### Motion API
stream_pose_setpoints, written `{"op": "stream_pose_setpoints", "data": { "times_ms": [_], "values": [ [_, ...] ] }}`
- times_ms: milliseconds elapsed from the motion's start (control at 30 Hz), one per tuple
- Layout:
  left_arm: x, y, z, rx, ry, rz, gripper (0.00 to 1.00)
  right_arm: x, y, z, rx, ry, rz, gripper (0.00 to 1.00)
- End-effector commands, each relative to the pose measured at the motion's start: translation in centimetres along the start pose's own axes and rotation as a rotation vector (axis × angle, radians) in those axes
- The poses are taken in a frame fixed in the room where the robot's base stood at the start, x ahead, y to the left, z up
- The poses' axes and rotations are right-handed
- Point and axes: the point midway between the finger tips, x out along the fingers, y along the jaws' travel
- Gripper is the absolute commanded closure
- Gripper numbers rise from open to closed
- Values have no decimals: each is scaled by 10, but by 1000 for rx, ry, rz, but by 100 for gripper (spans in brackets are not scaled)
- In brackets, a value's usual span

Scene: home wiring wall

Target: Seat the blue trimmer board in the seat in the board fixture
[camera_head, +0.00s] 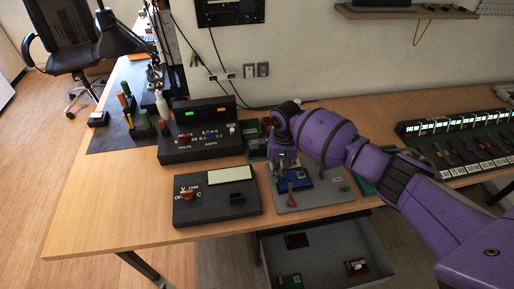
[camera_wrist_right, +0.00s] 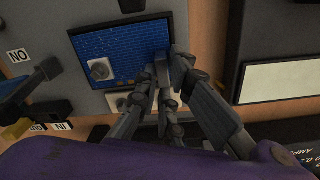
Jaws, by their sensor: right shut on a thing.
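The blue trimmer board (camera_head: 296,181) is over the left part of the grey board fixture (camera_head: 333,194) in the head view. In the right wrist view, the blue board (camera_wrist_right: 125,42) has a dark rim and a pale round knob near one corner. My right gripper (camera_head: 284,160) is shut at the board's edge; its fingers also show in the wrist view (camera_wrist_right: 164,78). Fingers and board hide the seat. I cannot tell whether the board is flush or raised. My left gripper is not in view.
A red-handled clamp (camera_head: 291,200) stands at the fixture's front. A black meter box (camera_head: 218,198) is left of it, and a black power supply (camera_head: 200,136) behind that. An open grey drawer (camera_head: 335,240) is below the table's front edge. A lit rack (camera_head: 465,140) stands right.

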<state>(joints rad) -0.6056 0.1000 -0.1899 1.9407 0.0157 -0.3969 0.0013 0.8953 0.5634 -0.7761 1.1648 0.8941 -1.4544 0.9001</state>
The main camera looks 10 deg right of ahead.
Motion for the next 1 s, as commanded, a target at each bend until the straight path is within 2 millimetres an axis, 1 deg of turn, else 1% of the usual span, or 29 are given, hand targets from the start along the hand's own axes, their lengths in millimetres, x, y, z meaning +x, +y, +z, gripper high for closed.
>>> {"op": "stream_pose_setpoints", "data": {
  "times_ms": [33, 300, 333, 467, 500, 733, 833, 967, 1000],
  "values": [
    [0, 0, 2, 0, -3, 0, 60, 4, 1, 1, 1, -3, 1, 100],
    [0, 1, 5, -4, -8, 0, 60, 10, 0, 1, 1, -2, 1, 100],
    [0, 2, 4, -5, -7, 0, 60, 9, 0, 1, 0, -2, 0, 89],
    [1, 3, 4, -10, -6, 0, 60, 9, 0, 1, 1, -1, 0, 72],
    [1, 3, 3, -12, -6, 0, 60, 9, 0, 1, 1, -1, 0, 71],
    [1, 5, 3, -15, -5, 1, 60, 9, 0, 1, 1, -1, 0, 71],
    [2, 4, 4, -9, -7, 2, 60, 6, 0, 0, 1, -1, 0, 71],
    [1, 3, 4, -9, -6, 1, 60, -10, 0, 0, 0, 1, -1, 71],
    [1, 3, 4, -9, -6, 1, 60, -17, 0, 0, -1, 2, -2, 71]
  ]
}}
